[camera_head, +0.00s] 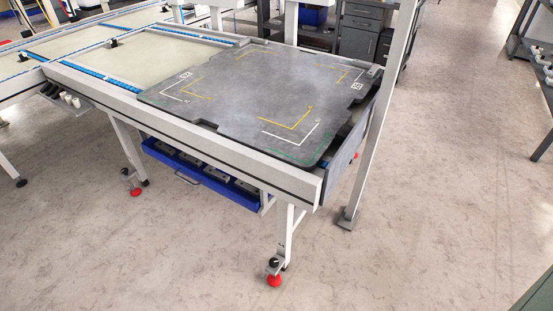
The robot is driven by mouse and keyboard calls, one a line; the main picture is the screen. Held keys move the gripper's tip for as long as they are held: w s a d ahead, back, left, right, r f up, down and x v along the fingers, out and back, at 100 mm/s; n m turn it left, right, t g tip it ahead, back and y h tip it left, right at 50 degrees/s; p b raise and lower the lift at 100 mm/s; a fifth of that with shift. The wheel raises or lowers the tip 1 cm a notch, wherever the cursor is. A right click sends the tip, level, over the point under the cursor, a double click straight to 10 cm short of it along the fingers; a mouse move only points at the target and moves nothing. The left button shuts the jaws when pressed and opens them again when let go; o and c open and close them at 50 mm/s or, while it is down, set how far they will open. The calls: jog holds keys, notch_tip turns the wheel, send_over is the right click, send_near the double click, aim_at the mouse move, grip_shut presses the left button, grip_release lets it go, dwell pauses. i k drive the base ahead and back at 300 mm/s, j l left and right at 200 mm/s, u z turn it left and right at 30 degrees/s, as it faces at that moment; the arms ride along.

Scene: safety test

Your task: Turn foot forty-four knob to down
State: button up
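A table leg near the bottom middle ends in a red foot (274,281) on the floor. A small dark knob (274,262) sits on a bracket just above that foot. A second leg further left has another red foot (136,191) with a dark knob (126,172) beside it. I cannot read any number on the feet, so I cannot tell which is forty-four. The knobs are too small to tell how they are turned. My gripper is not in view.
A conveyor table with a grey plate (255,85) on top stands above the legs. A blue drawer (190,175) hangs below it. A grey upright post (382,115) stands at its right corner. The floor (430,230) in front and to the right is clear.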

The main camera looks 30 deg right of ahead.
aim_at(274, 263)
jog(key=z, duration=0.85)
jog(key=j+z, duration=0.1)
jog(key=j, duration=0.2)
jog(key=k+j, duration=0.15)
jog(key=j+z, duration=0.05)
jog(key=j, duration=0.1)
